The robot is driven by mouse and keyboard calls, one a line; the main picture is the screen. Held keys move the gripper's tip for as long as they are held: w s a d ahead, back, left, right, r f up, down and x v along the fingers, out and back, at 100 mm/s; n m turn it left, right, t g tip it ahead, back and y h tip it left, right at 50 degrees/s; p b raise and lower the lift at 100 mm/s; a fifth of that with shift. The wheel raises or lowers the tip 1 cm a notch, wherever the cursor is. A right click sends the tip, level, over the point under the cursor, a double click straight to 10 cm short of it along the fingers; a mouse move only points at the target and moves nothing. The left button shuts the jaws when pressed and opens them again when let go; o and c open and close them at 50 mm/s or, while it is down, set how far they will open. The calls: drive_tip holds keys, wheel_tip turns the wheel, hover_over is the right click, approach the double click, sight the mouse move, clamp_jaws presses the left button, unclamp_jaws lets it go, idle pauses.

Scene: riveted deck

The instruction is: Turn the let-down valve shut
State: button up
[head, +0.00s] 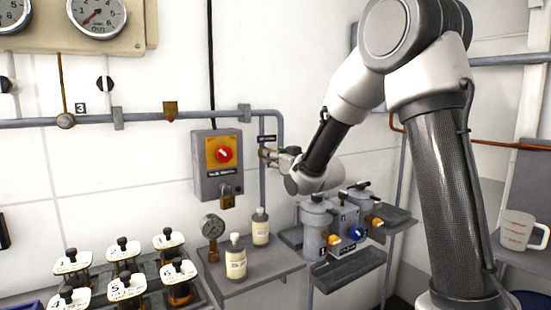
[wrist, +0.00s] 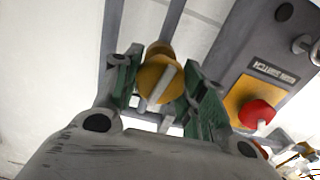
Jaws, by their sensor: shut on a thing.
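The let-down valve (wrist: 150,77) is a round brass body on a grey vertical pipe, with a pale bar-shaped handle (wrist: 163,86) across its face. My gripper (wrist: 166,82) reaches it from the front, with one green-padded finger on each side, shut on the handle. The handle lies tilted in the wrist view. In the head view the valve (head: 263,153) shows only as a bit of brass beside my gripper (head: 279,154), under a small dark label (head: 266,139). My wrist hides most of the rest.
A grey switch box (head: 218,166) with a red knob and a padlock is close left of the valve; it also shows in the wrist view (wrist: 285,62). Below are a shelf (head: 245,277) with bottles and a gauge, and grey canisters (head: 315,225). A jug (head: 518,230) stands right.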

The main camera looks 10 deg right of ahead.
drive_tip(key=m, duration=0.4)
drive_tip(key=shift+m, duration=0.3)
drive_tip(key=m, duration=0.3)
drive_tip(key=shift+m, duration=0.3)
drive_tip(key=m, duration=0.4)
drive_tip(key=shift+d+m, duration=0.1)
drive_tip(key=shift+m, duration=2)
drive_tip(key=o, duration=1)
